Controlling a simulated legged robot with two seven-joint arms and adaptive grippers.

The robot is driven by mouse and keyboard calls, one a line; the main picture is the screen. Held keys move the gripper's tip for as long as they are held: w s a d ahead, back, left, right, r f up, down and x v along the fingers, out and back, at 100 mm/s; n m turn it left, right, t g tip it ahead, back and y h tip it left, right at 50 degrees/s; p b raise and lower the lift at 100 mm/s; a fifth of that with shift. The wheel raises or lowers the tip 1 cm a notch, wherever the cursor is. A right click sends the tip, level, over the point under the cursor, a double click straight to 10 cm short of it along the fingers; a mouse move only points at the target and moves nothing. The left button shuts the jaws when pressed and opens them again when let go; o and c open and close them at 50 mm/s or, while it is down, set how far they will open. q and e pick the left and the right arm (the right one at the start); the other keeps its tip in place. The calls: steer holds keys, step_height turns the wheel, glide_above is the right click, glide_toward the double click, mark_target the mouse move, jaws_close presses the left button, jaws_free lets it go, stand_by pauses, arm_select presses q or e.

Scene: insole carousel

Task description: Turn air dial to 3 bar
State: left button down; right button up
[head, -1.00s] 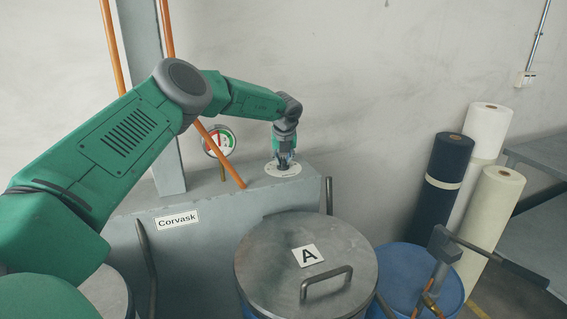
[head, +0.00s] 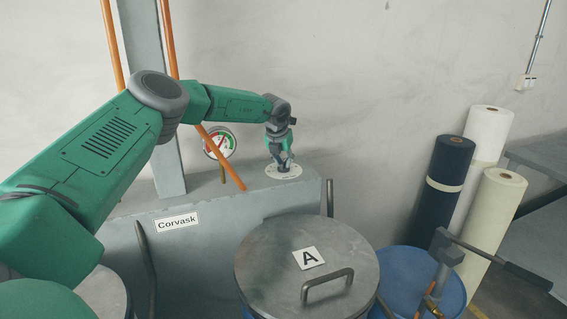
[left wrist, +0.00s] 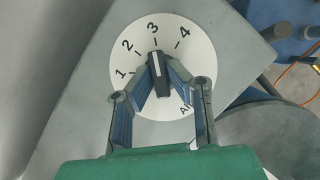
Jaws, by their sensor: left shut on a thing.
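The air dial is a white disc (left wrist: 128,47) marked 1 to 4, with a dark knob (left wrist: 157,77) at its centre. In the left wrist view the knob's white line points at about the 3. In the head view the dial plate (head: 290,172) lies on top of a grey cabinet, with the knob mostly hidden by my gripper. My left gripper (left wrist: 160,73) is shut on the knob, its fingers on either side; it also shows in the head view (head: 283,163). My right gripper is in neither view.
The grey cabinet (head: 190,250) bears a Corvask label. A round gauge (head: 219,142) stands behind it; its reading is too small to tell. A lidded drum marked A (head: 275,265) stands in front, with a blue drum (head: 395,270) beside it. Several fabric rolls (head: 449,170) stand right.

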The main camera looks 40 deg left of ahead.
arm_select(q)
steer(key=shift+s+d+f, duration=0.1)
steer(key=shift+s+f, duration=0.1)
steer(key=shift+f, duration=0.15)
steer(key=c, duration=1.6)
jaws_free()
steer(key=shift+o, duration=0.2)
steer(key=shift+w+r, duration=0.1)
steer(key=shift+r, duration=0.1)
steer(key=shift+r, duration=0.25)
steer(key=v, duration=1.1)
